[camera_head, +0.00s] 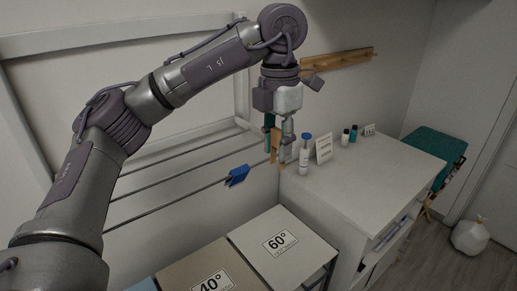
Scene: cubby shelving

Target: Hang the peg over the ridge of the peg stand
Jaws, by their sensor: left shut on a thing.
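My left gripper (288,149) points down at the back left corner of the white counter, beside a white bottle. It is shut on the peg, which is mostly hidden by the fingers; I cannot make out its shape. A narrow orange-brown upright piece (275,148), seemingly the peg stand, shows just left of the fingers, with a dark green part (269,121) above it. The gripper covers much of both, so I cannot tell whether the peg touches the ridge. A blue peg (237,175) sits on a rack rod to the left. My right gripper is not in view.
The white bottle with a blue cap (304,154) and a small sign (324,148) stand close right of the gripper. Small bottles (345,137) are farther back. The counter's front (350,190) is clear. Labelled hamper lids (283,258) lie below.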

